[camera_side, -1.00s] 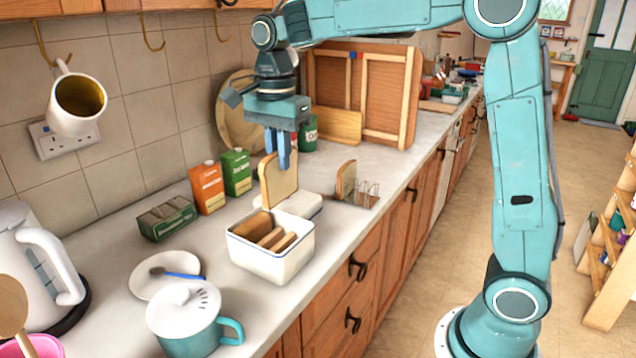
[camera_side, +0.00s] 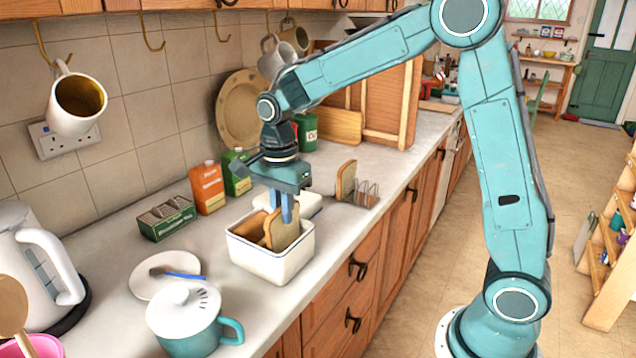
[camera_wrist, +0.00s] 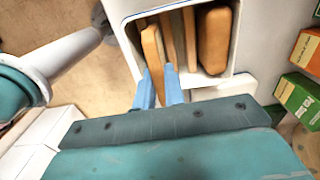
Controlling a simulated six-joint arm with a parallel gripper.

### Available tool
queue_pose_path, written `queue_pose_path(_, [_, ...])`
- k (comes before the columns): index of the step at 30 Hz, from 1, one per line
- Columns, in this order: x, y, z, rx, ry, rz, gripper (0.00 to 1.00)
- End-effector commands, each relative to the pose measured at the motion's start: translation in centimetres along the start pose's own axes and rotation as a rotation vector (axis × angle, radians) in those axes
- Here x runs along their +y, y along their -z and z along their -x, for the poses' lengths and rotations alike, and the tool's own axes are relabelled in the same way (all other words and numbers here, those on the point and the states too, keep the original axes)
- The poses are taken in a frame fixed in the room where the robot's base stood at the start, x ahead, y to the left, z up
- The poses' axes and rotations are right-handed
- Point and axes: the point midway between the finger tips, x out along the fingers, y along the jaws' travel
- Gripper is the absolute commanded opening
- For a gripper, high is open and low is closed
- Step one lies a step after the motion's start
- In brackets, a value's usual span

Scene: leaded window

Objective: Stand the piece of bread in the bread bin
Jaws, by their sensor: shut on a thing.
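My gripper (camera_side: 286,212) points down over the bread bin and is shut on a slice of bread (camera_side: 287,230). The slice is upright, with its lower part within the bin's opening; its bottom edge is hidden. The white bread bin (camera_side: 270,266) with a dark rim stands open on the counter. Other brown-crusted bread pieces (camera_side: 250,227) stand inside it. In the wrist view, the blue fingers are on either side of the held slice (camera_wrist: 153,48), at the left part of the bin (camera_wrist: 118,14). Other pieces (camera_wrist: 214,42) stand to its right.
A white lid-like slab (camera_side: 302,203) lies behind the bin. A toast rack (camera_side: 367,192) with a bread slice (camera_side: 346,180) stands to the right. Orange (camera_side: 208,188) and green cartons stand behind left. A plate (camera_side: 150,281) and lidded teal pot (camera_side: 190,325) are at front left.

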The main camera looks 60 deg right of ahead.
Motion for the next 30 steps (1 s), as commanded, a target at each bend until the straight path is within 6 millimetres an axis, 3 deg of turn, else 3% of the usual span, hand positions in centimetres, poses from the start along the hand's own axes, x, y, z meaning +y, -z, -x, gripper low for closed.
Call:
queue_pose_path(10, [0.1, 0.0, -3.6, 0.0, -0.004, 0.0, 0.0])
queue_pose_path(25, [0.0, 0.0, -4.2, 0.0, -0.001, 0.0, 0.0])
queue_pose_path(26, [0.0, 0.0, -4.2, 0.0, -0.001, 0.0, 0.15])
queue_pose_path(27, [0.0, 0.0, -4.2, 0.0, -0.001, 0.0, 0.23])
queue_pose_path(29, [0.0, 0.0, -4.2, 0.0, -0.001, 0.0, 0.33])
queue_pose_path(30, [0.0, 0.0, -4.2, 0.0, -0.001, 0.0, 0.33])
